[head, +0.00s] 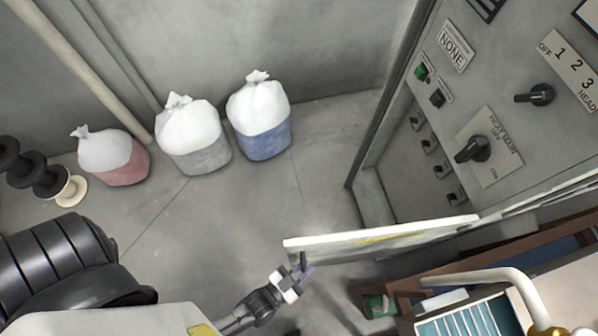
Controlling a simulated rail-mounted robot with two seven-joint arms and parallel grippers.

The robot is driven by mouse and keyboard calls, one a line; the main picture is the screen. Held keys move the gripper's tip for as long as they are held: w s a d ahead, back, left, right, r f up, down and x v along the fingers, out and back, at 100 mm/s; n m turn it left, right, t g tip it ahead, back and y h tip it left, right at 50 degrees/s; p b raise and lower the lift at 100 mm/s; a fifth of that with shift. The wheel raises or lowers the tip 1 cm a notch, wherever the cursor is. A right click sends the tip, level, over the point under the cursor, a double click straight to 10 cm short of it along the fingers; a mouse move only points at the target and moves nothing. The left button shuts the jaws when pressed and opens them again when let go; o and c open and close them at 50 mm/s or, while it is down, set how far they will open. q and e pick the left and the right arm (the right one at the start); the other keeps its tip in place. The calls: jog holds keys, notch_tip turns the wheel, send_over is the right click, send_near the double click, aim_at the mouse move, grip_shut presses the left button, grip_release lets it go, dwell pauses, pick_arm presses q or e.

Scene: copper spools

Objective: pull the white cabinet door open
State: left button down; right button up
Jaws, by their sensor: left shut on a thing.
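The white cabinet door (380,238) stands swung out from the grey control cabinet (440,125), seen nearly from above, with a yellow mark on its face. Its far end meets the cabinet at the right, and its free end points left. A small dark handle (303,261) is near the free end. My left gripper (296,279) is shut on the handle, just below the door's free end. Its fingertips are small and partly hard to make out. My right gripper is not in view.
Three tied bags, red (122,172), grey (200,155) and blue (264,140), stand along the back wall. Dark spools (50,180) are at the far left. The floor (240,220) between the bags and door is clear. A brown frame and a slatted box (465,322) crowd the lower right.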

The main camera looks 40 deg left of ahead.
pick_arm(q)
jog(key=shift+s+d+f, duration=0.15)
jog(key=c, duration=1.1)
grip_release()
jog(key=shift+c, duration=0.2)
jog(key=s+a+b, duration=0.1)
jog(key=s+a, duration=0.1)
jog(key=s, duration=1.1)
jog(key=shift+s+b, duration=0.35)
jog(key=shift+c, duration=0.5)
